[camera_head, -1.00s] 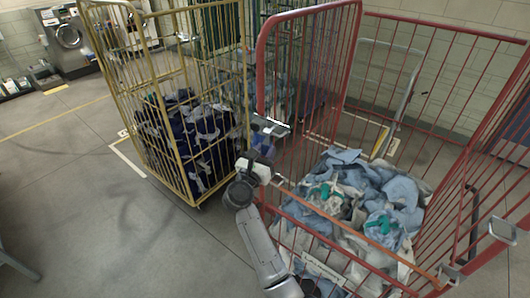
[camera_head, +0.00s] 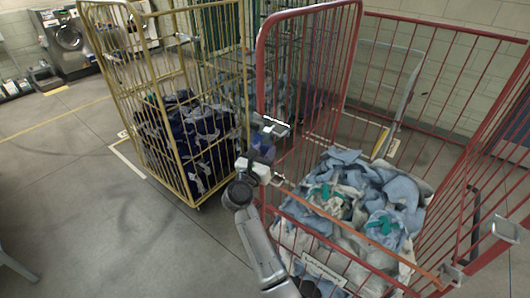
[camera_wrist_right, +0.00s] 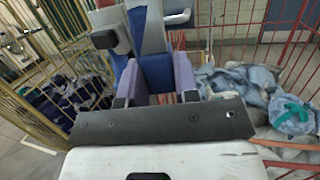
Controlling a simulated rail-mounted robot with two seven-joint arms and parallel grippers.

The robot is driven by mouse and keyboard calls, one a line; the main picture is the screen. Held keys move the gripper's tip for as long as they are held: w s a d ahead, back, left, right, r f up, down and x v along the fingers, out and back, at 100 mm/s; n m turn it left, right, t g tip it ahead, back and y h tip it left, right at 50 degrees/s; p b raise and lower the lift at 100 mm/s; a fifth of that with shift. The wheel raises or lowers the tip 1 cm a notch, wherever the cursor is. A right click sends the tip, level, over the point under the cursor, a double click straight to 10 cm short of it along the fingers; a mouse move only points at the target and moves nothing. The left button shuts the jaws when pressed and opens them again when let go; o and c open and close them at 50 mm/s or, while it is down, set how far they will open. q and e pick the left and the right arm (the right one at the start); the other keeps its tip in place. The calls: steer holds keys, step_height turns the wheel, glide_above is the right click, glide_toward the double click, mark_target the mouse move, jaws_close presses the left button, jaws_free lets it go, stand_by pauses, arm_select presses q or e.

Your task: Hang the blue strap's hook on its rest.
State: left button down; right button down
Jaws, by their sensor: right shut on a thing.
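My right gripper (camera_head: 262,152) is at the near-left corner post of the red cage cart (camera_head: 268,60). In the right wrist view the purple-blue fingers of this gripper (camera_wrist_right: 157,82) are closed on a blue piece (camera_wrist_right: 153,68), which seems to be the blue strap's end. A grey metal fitting (camera_wrist_right: 178,17), perhaps the hook, stands above the fingers; it also shows in the head view (camera_head: 270,126). I cannot tell whether it touches the post. The hook's rest cannot be made out clearly. My left gripper is out of view.
An orange strap (camera_head: 340,221) crosses the red cart's front to a metal bracket (camera_head: 450,274) at right. Light-blue laundry (camera_head: 345,170) fills the cart. A yellow cage cart (camera_head: 182,150) with dark laundry stands close at left. Floor at far left (camera_head: 90,200) is clear.

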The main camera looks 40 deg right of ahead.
steer(key=shift+d, duration=0.1)
stand_by(0.3)
steer(key=shift+d, duration=0.1)
steer(key=d, duration=0.1)
steer(key=d+b, duration=0.1)
steer(key=d, duration=0.1)
steer(key=shift+w, duration=0.4)
stand_by(0.5)
steer(key=shift+f, duration=0.2)
steer(key=shift+f+b, duration=0.85)
steer(key=shift+b, duration=0.15)
